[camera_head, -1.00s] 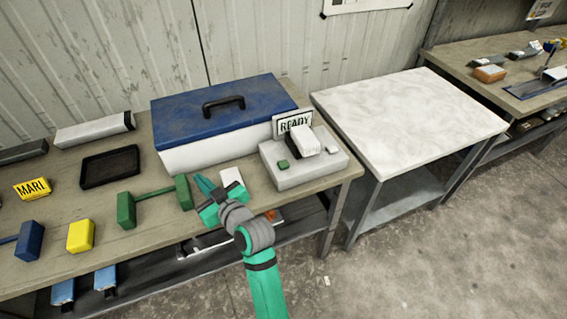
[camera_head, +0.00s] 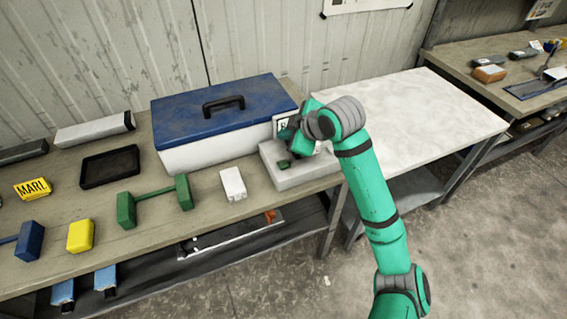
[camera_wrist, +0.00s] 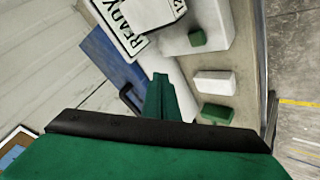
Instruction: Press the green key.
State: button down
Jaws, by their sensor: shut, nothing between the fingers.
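The green key (camera_head: 284,163) is a small green block on top of the pale grey device (camera_head: 296,180), near its front left. In the wrist view the green key (camera_wrist: 198,38) shows clear of the fingers, to their upper right. My gripper (camera_head: 287,133) is shut and empty, above the device and behind the key in the head view. Its closed fingertips (camera_wrist: 160,79) show in the wrist view. My arm hides the device's right side and most of the READY sign (camera_wrist: 126,27).
A blue-lidded case (camera_head: 222,116) stands left of the device. A white block (camera_head: 233,184) and a green dumbbell-shaped piece (camera_head: 154,193) lie to the left. A pale side table (camera_head: 420,115) to the right is clear on top.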

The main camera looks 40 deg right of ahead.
aim_at(286, 166)
jog(key=shift+s+d+f, duration=0.1)
dwell(0.3)
jog(key=shift+f, duration=4.3)
jog(key=shift+f, duration=0.45)
jog(key=shift+f, duration=0.5)
jog(key=shift+r, duration=0.95)
